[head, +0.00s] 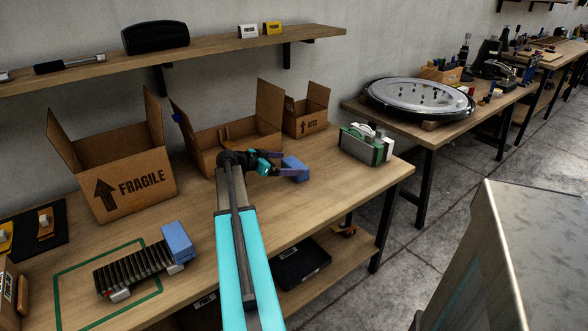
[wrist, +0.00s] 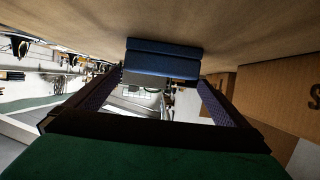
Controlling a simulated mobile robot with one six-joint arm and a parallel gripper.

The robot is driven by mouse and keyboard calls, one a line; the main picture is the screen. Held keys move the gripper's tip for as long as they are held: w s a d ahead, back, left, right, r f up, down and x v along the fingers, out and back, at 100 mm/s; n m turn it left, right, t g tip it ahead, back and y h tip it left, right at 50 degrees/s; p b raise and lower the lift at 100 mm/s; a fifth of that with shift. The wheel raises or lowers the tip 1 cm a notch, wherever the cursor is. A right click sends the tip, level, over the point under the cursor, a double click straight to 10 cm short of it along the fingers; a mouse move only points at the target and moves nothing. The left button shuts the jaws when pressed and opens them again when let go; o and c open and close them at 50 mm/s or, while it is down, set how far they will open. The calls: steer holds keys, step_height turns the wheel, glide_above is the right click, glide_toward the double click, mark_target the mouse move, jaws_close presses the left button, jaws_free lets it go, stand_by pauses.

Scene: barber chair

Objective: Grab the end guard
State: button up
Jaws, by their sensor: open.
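A blue block (head: 297,167), which looks like the end guard, lies on the workbench right of the middle. A similar blue piece (head: 179,243) stands at the right end of a dark ribbed rack (head: 132,268). My gripper (head: 279,165) is open and low over the bench, right at the loose blue block. In the wrist view, which shows the bench at the top, the blue block (wrist: 163,62) appears between and just beyond the tips of my gripper (wrist: 160,82). I see no grip on it. Part of the block is hidden behind a finger in the head view.
Open cardboard boxes stand behind: FRAGILE box (head: 135,188), a middle box (head: 205,158) and a small one (head: 306,118). A green and white device (head: 366,145) stands right of the block. A shelf (head: 210,48) hangs above. Bench space in front of the block is clear.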

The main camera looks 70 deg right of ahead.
mark_target(293, 164)
steer(key=shift+p+x, duration=0.3)
steer(key=shift+x, duration=2)
steer(key=shift+w+f, duration=0.1)
steer(key=c, duration=0.7)
